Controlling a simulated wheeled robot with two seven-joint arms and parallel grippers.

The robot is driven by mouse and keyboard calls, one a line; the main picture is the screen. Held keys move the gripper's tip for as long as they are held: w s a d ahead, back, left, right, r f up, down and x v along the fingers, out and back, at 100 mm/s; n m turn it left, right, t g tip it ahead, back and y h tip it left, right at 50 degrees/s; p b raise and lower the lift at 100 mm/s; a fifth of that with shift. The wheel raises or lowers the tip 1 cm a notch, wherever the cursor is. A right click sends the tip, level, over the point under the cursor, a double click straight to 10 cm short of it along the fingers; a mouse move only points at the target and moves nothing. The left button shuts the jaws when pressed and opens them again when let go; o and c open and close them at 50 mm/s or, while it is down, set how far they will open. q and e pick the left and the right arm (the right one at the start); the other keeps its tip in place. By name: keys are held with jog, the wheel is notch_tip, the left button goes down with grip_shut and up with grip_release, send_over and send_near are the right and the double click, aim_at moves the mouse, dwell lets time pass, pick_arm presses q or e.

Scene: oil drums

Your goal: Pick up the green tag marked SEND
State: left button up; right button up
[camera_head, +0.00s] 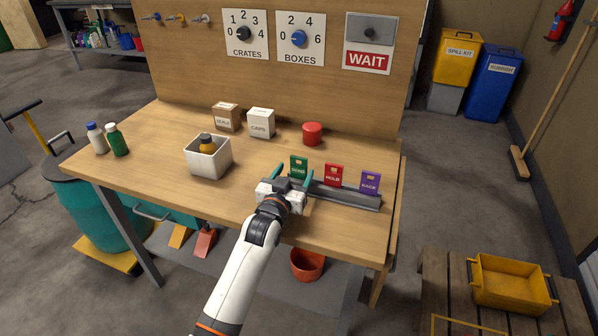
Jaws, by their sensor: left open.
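The green tag (299,164) stands upright at the left end of a dark grey rack (345,195) on the workbench; its lettering is too small to read surely. A red tag marked HOLD (333,175) and a purple tag marked BACK (370,182) stand to its right in the same rack. My left gripper (293,173) is open, its two teal fingers on either side of the green tag in the picture. I cannot tell whether they touch it. The gripper body hides the rack's left end. My right gripper is not in view.
On the bench (150,170) are a white bin (208,160) holding an amber bottle, two small boxes (242,120), a red cylinder (312,133) and two bottles (107,139). A backboard (200,60) with dials and a WAIT sign rises behind. The bench's front right is clear.

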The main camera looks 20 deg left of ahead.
aim_at(298, 170)
pick_arm(q)
jog(key=w, duration=0.4)
jog(key=shift+w+d, duration=0.3)
jog(key=shift+w, duration=0.05)
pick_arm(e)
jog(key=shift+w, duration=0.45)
